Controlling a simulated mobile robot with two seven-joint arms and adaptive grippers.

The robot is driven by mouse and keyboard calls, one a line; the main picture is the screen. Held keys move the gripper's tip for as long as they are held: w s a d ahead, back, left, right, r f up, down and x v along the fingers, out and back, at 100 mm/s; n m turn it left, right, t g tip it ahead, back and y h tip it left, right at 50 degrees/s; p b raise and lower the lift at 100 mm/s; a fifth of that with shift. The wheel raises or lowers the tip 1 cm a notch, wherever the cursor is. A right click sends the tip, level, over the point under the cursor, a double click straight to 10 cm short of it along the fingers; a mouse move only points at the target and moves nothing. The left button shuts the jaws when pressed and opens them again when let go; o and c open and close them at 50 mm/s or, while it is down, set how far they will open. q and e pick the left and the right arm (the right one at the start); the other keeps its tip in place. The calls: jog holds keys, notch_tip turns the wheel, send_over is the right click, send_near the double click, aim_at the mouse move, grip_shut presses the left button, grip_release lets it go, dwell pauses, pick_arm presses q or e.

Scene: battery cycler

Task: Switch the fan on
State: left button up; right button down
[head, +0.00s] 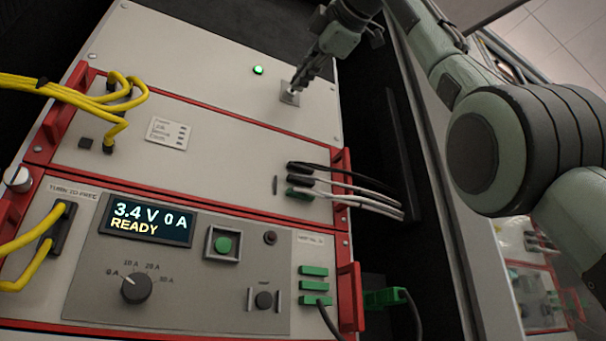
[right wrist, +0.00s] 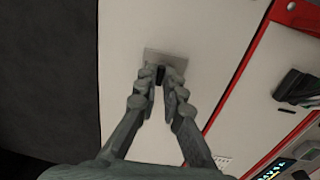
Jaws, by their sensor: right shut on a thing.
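The top light-grey panel (head: 200,65) carries a small switch with a square metal plate (head: 289,99), which I take to be the fan switch. My right gripper (head: 297,84) comes down from above onto this switch. In the right wrist view the fingertips (right wrist: 168,82) are closed around the small black lever (right wrist: 160,73) in front of the metal plate (right wrist: 165,58). The fingers hide part of the lever, so I cannot tell its exact position. A green lamp (head: 258,70) glows to the left of the switch. My left gripper is not in view.
Below sit red-edged units with yellow cables (head: 60,92) and black and white cables (head: 350,190). The display (head: 148,219) reads 3.4 V 0 A READY. A green button (head: 222,244) and dial (head: 136,288) are lower down. The panel around the switch is clear.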

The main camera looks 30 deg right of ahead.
jog(key=c, duration=1.9)
grip_release()
jog(key=shift+s, duration=0.1)
jog(key=s, duration=1.1)
jog(key=shift+s+d+f, duration=0.2)
jog(key=shift+s+f, duration=0.15)
jog(key=shift+s, duration=0.05)
